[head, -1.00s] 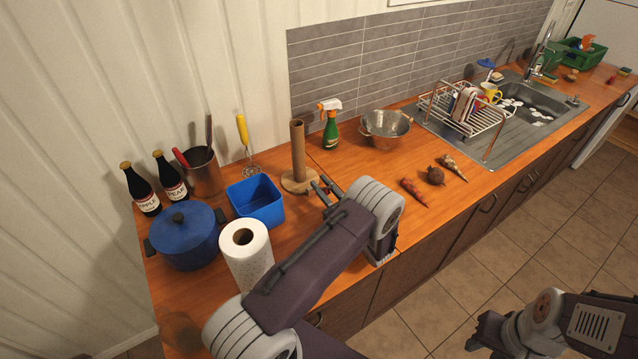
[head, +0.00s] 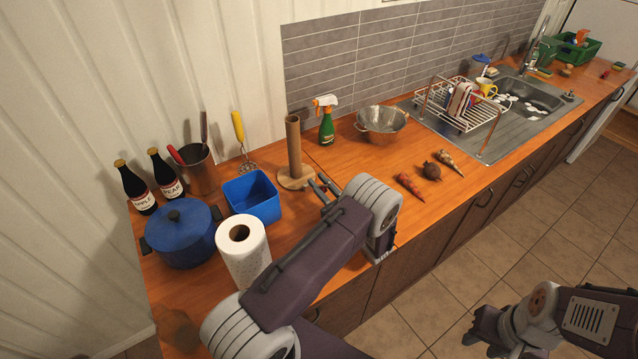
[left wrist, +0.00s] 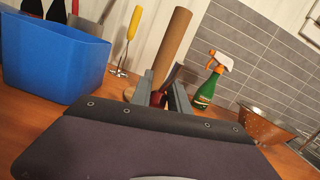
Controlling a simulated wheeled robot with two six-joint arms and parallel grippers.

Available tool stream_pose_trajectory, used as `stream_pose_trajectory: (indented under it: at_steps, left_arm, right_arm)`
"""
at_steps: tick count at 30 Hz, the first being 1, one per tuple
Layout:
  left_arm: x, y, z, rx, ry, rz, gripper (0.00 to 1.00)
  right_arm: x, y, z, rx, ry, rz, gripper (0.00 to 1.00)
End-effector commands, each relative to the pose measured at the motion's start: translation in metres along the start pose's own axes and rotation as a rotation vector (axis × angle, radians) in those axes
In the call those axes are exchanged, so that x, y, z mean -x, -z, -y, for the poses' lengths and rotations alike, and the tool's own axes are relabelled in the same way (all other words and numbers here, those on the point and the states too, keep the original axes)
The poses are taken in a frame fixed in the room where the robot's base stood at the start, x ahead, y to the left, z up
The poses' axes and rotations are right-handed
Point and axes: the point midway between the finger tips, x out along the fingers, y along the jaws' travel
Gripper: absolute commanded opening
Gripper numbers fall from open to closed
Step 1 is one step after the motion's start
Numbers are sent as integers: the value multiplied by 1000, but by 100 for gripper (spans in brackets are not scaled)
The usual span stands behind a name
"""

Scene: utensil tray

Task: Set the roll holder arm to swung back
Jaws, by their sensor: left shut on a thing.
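The roll holder (head: 294,148) is an upright brown post on a round wooden base, standing on the counter near the wall. It also shows in the left wrist view (left wrist: 172,45), straight ahead. My left gripper (head: 322,188) is just in front of its base, on the right. In the left wrist view my left gripper (left wrist: 164,92) is shut on the roll holder arm (left wrist: 158,98), a small red part with a grey bar beside it. The fingers and wrist hide most of the arm. My right gripper (head: 482,326) hangs over the floor, away from the counter; its jaws are unclear.
A blue bin (head: 252,197), a paper roll (head: 243,252) and a blue pot (head: 182,235) stand left of my left gripper. A spray bottle (head: 326,125) and a colander (head: 381,122) stand behind right. Root vegetables (head: 432,171) lie to the right.

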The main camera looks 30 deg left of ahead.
Motion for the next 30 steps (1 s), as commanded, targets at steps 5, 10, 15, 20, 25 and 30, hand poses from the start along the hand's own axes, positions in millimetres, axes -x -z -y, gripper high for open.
stream_pose_trajectory:
  at_steps: [5,10,15,20,25,30]
  left_arm:
    - [1,0,1,1,4,-1,0]
    - [1,0,1,1,4,-2,0]
    - [1,0,1,1,4,-2,0]
    - [1,1,1,1,4,-2,0]
    - [1,1,1,1,4,-2,0]
    - [1,1,1,1,3,-2,43]
  right_arm:
    - [0,0,0,0,0,0,36]
    - [0,0,0,0,0,0,36]
    - [0,0,0,0,0,0,36]
    - [0,0,0,0,0,0,36]
    - [0,0,0,0,0,0,36]
    - [0,0,0,0,0,0,36]
